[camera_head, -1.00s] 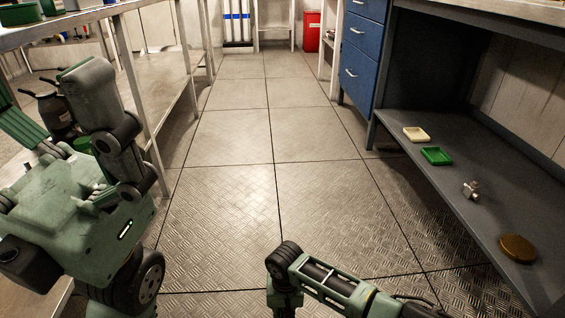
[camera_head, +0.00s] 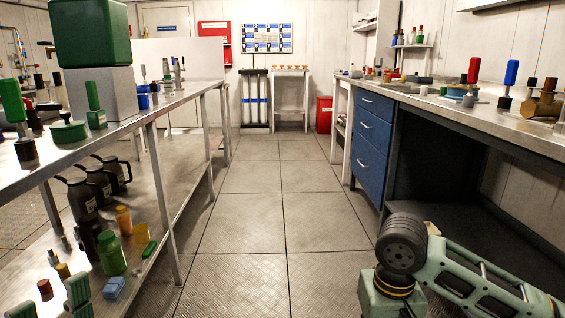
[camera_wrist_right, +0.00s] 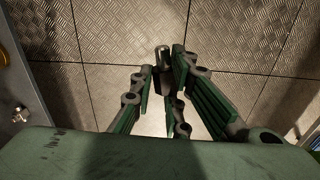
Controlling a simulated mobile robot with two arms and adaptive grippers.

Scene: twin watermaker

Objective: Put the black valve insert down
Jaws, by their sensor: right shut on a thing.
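My right gripper (camera_wrist_right: 166,68) shows in the right wrist view, with its green-padded fingers closed around a small dark piece, the black valve insert (camera_wrist_right: 162,54). The insert shows a pale highlight, and the fingers hide part of it. It is held above the metal floor. In the head view only links of my right arm show at the lower right; the gripper and insert are out of that picture.
A right workbench (camera_head: 425,101) carries handled tools and a brass fitting (camera_head: 543,106). Blue drawers (camera_head: 371,133) stand beneath it. A left bench holds a green block (camera_head: 92,32) and bottles below. The aisle floor (camera_head: 255,210) is clear. A metal fitting (camera_wrist_right: 19,115) lies at the wrist view's left.

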